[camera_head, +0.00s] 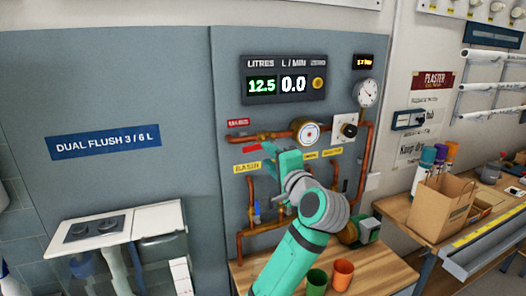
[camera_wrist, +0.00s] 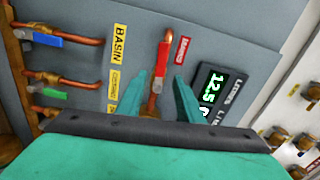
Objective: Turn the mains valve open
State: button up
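The mains valve's red lever (camera_wrist: 161,65) sits on a copper pipe beside the red MAINS label (camera_wrist: 182,50) in the wrist view. There it appears to lie roughly lengthwise along the pipe. Its red end (camera_head: 252,148) also shows in the head view, just below the MAINS pipe. My gripper (camera_wrist: 159,82) is open, with one teal finger on each side of the lever and gaps showing. Whether either finger touches the lever cannot be told. In the head view my gripper (camera_head: 279,158) is at the panel and hides part of the pipework.
The meter (camera_head: 283,80) reads 12.5 litres and 0.0 L/min. A blue lever (camera_wrist: 45,39) and a green lever (camera_wrist: 54,94) sit on neighbouring pipes. A round gauge (camera_head: 307,132) is right of my gripper. Green (camera_head: 316,281) and orange (camera_head: 342,272) cups stand on the bench below.

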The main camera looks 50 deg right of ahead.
jog(key=v, duration=0.3)
jog(key=shift+s+a, duration=0.1)
jog(key=shift+s, duration=0.1)
dwell(0.4)
